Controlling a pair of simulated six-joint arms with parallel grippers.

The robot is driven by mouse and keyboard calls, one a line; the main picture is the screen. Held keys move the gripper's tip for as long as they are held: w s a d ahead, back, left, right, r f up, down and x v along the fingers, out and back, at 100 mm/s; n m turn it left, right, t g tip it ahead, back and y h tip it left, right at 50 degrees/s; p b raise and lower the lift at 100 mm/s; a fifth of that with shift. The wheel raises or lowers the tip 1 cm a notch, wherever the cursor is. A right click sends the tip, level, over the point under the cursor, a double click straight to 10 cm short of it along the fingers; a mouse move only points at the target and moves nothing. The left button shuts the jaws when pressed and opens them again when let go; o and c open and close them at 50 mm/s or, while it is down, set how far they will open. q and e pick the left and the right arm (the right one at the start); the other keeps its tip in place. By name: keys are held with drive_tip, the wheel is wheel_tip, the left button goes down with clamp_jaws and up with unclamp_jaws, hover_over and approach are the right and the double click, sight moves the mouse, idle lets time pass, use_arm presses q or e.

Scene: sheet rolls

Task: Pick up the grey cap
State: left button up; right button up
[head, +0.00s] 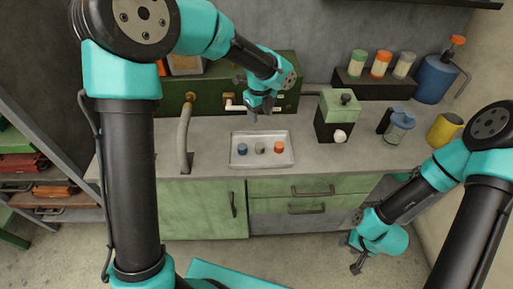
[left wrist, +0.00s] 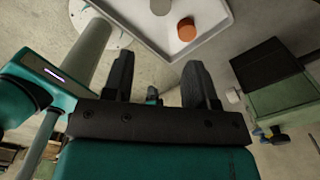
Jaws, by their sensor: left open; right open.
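The grey cap (head: 260,148) stands in a shallow white tray (head: 262,166) on the counter, between a blue cap (head: 242,149) and an orange cap (head: 279,147). My left gripper (head: 259,114) is open and empty, above and behind the tray in the head view. In the left wrist view, the grey cap (left wrist: 160,7) is at the top edge beyond my open fingers (left wrist: 157,62), with the orange cap (left wrist: 187,31) to its right. The blue cap is not in that view. My right gripper (head: 352,255) is open at lower right, in front of the drawers.
A glass jar (head: 399,127), a yellow cup (head: 444,130) and a blue can (head: 435,80) are further right. Counter around the tray is clear.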

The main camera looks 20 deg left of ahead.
use_arm(q)
drive_tip(key=shift+w+r, duration=0.1)
drive_tip(key=shift+r, duration=0.05)
approach(260, 145)
wheel_tip(260, 145, down, 5)
drive_tip(key=shift+f, duration=0.2)
idle(0.5)
drive_tip(key=shift+f, duration=0.1)
drive_tip(key=shift+f, duration=2.45)
drive_tip(key=c, duration=0.7)
